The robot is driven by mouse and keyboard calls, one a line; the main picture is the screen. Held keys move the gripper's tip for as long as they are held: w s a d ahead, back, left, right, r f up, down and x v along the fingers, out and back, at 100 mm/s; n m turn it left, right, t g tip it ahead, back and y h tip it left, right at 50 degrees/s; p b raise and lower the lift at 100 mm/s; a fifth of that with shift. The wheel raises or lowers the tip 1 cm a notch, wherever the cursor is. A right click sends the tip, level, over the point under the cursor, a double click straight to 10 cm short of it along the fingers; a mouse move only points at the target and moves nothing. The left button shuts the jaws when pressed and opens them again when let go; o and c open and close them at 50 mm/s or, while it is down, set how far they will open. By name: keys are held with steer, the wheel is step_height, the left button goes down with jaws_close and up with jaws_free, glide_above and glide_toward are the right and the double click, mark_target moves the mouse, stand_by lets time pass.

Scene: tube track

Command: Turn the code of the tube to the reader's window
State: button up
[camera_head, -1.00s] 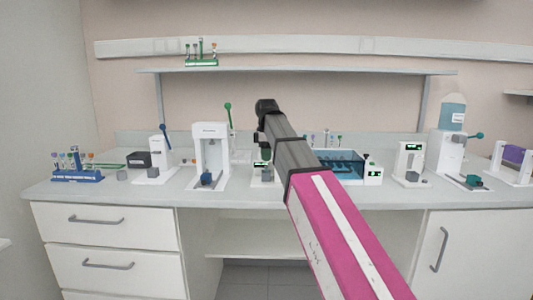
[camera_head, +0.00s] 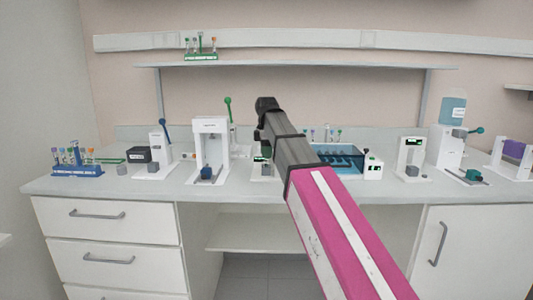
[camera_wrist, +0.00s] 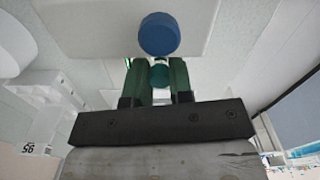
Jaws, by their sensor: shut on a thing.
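In the wrist view my gripper (camera_wrist: 158,64) has its two dark green fingers close together, shut on the tube (camera_wrist: 159,76). Only a small teal round part of the tube shows between them. No code on it can be made out. A blue round piece (camera_wrist: 159,34) shows just past the fingertips, over a pale surface; I cannot tell whether it touches the tube.
A white press (camera_head: 211,150) with a green lever stands left of the reader. A blue bath (camera_head: 340,158) stands to its right, partly behind my arm. A tube rack (camera_head: 77,171) is at the far left. The front strip of the bench (camera_head: 130,188) is clear.

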steer(key=shift+n, duration=0.5)
steer(key=shift+f, duration=0.15)
steer(key=o, duration=0.8)
step_height(320, 180, up, 11)
steer(key=shift+f, duration=0.15)
stand_by(0.4)
stand_by(0.4)
